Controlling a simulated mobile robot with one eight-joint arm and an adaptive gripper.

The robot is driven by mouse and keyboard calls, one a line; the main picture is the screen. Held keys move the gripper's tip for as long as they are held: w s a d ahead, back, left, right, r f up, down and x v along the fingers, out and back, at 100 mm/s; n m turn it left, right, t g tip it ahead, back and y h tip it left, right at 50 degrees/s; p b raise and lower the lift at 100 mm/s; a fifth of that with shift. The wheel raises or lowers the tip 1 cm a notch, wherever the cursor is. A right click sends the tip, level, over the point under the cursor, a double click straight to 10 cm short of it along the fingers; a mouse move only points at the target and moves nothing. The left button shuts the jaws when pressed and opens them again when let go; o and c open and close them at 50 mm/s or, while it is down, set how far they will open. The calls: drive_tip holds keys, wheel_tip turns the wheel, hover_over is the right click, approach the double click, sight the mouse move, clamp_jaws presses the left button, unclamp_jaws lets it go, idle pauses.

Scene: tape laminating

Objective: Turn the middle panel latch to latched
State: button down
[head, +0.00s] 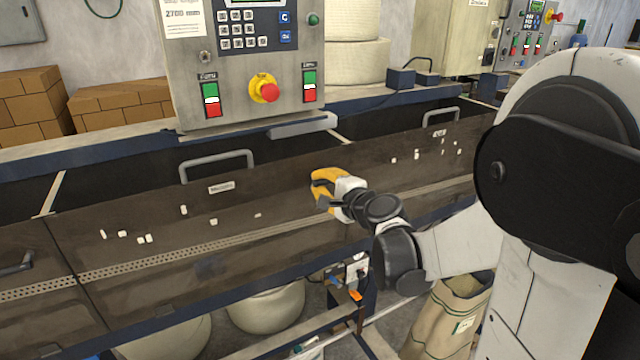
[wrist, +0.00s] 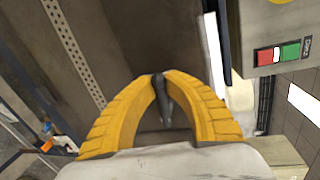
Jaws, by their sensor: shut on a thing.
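The middle panel (head: 270,195) is a brown sheet on the front of the machine, with a grey bar handle (head: 216,163) at its top edge and a strip of small holes along it. My gripper (head: 318,184) has yellow fingers and is at the right part of this panel. In the wrist view the fingertips (wrist: 160,78) are closed together around a dark grey latch lever (wrist: 163,100), which shows between the fingers. The gripper hides the latch in the head view, so I cannot tell from there how it is turned.
A control box (head: 245,65) with a red stop button (head: 269,92) stands above the panel. Another handle (head: 441,115) is at the right. A sack (head: 450,318) stands below at the right, and white rolls (head: 265,308) lie under the machine.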

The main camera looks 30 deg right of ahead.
drive_tip(key=shift+f+n+h+b, duration=0.3)
drive_tip(key=shift+f+n, duration=0.05)
drive_tip(key=shift+n, duration=0.25)
drive_tip(key=c, duration=1.4)
unclamp_jaws()
drive_tip(key=s, duration=0.4)
drive_tip(key=s+r, duration=0.1)
drive_tip(key=s, duration=0.3)
drive_tip(key=s+r, duration=0.1)
drive_tip(key=s, duration=0.3)
drive_tip(key=shift+d+r, duration=0.2)
drive_tip(key=shift+f, duration=0.1)
